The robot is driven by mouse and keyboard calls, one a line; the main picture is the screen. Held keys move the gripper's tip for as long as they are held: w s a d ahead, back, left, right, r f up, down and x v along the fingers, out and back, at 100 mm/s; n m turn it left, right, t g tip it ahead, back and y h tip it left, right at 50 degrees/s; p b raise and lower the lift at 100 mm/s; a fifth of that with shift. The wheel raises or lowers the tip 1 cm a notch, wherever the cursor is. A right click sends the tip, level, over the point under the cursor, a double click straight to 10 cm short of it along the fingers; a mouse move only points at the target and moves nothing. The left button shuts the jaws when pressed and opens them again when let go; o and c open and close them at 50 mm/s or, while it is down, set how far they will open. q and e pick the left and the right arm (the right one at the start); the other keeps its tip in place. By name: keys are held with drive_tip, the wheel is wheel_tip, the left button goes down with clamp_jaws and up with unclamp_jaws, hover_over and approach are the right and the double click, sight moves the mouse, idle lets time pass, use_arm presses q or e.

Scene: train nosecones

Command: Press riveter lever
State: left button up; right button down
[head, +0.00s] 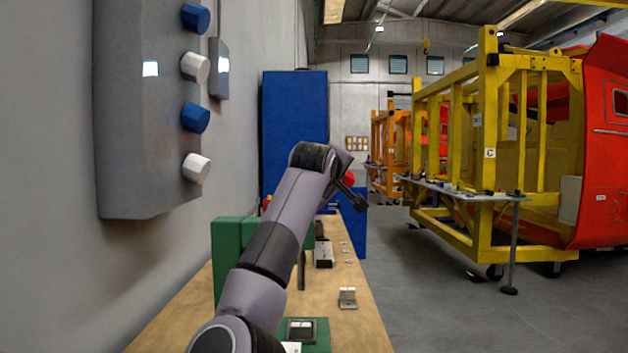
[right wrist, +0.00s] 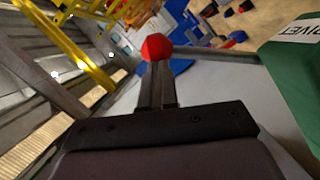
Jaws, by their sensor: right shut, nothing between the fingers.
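The riveter is a green machine (head: 233,262) on the wooden bench, partly hidden behind my right arm in the head view. Its green side with a white label reading "RIVET" (right wrist: 297,33) shows at the right of the right wrist view. The lever's red ball knob (right wrist: 156,46) is just beyond my right fingertips in that view. My right gripper (right wrist: 157,75) is shut with nothing held, its fingers pointing at the knob; whether they touch it I cannot tell. In the head view, my right gripper (head: 357,197) is beside a red knob (head: 349,178). My left gripper is out of view.
The wooden bench (head: 360,325) carries small metal parts (head: 347,297) and a green block (head: 310,330). A grey wall panel (head: 145,110) with blue and white knobs is at left. A blue cabinet (head: 295,130) stands behind. Open floor and a yellow frame (head: 485,130) lie right.

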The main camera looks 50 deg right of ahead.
drive_tip(key=s+d+f+m+y+b, duration=0.1)
drive_tip(key=s+d+f+m+b, duration=0.1)
drive_tip(key=f+b, duration=0.3)
drive_tip(key=s+d+f+m+t+y+b, duration=0.1)
drive_tip(key=s+d+f+m+b, duration=0.2)
drive_tip(key=f, duration=0.4)
drive_tip(key=shift+s+f+b, duration=0.15)
drive_tip(key=shift+s+b, duration=0.45)
drive_tip(key=shift+b, duration=0.5)
drive_tip(key=shift+f, duration=0.1)
